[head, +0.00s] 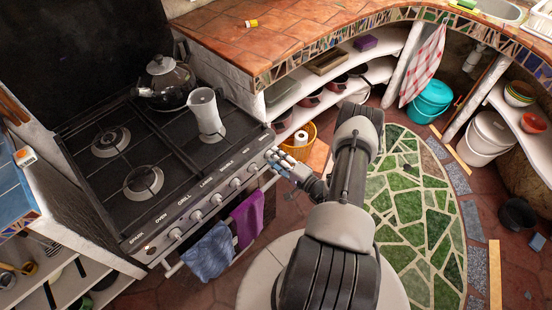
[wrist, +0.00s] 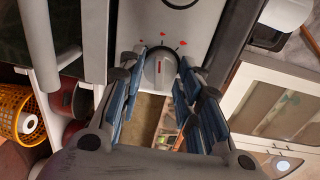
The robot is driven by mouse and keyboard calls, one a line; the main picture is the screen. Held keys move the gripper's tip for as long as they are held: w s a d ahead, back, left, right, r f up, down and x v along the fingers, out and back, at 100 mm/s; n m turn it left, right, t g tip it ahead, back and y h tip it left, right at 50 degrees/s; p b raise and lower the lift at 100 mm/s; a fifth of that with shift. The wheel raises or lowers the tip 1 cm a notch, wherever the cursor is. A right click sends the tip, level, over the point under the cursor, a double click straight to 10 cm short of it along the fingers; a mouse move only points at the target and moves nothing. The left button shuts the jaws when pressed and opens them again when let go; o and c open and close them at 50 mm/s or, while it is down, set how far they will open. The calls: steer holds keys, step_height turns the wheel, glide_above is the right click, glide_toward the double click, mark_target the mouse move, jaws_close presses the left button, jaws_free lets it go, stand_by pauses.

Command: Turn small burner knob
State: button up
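The stove's front panel (head: 188,219) carries a row of round white knobs with printed labels. In the head view my gripper (head: 272,157) is at the panel's right end, by the small burner knob, which it largely hides. In the wrist view the small burner knob (wrist: 160,72) is a pale round dial with a raised grip bar and a red mark, with more red marks on the panel around it. My gripper (wrist: 162,66) is open, its blue-padded fingers on either side of the knob. I cannot tell whether they touch it.
A kettle (head: 166,84) and a pale jug (head: 207,114) stand on the stove top. Blue (head: 208,252) and purple (head: 248,217) towels hang below the panel. An orange basket (head: 298,143) stands under the tiled counter (head: 270,35), right of the stove.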

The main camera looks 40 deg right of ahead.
steer(key=o, duration=0.3)
steer(key=shift+o, duration=0.2)
steer(key=s, duration=1.2)
steer(key=shift+d+r, duration=0.4)
steer(key=shift+r, duration=0.05)
steer(key=shift+c, duration=0.2)
jaws_close()
stand_by(1.0)
